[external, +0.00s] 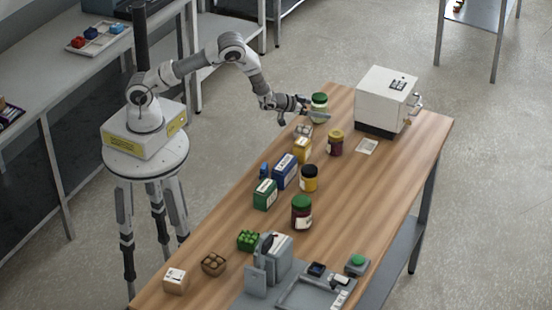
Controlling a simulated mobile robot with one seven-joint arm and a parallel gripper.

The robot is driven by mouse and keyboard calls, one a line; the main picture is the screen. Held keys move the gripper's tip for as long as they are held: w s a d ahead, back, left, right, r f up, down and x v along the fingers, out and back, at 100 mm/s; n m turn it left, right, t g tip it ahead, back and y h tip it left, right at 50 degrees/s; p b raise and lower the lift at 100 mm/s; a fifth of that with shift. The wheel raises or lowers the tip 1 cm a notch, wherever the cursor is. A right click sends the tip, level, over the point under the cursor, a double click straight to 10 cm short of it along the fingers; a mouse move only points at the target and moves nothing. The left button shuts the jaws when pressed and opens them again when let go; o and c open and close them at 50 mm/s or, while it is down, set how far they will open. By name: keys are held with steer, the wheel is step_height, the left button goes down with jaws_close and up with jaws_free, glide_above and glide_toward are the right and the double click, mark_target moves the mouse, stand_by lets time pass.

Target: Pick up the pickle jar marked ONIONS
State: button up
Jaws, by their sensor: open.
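Several jars stand on the wooden table, and the writing on their labels is too small to read, so I cannot tell which is marked ONIONS. A pale green jar with a green lid (319,99) stands at the far end. A dark red jar with a yellow lid (335,145), a yellow jar with a black lid (309,182) and a dark red jar with a green lid (301,215) stand nearer.
A white box-shaped machine (388,98) stands at the far right, with a small card (367,146) before it. Blue (286,172), green (265,194) and yellow (302,151) boxes line the left side. Grey equipment (275,262) fills the near end. The table's right side is clear.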

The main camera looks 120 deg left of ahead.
jaws_close()
stand_by(0.5)
steer(key=shift+r, duration=0.2)
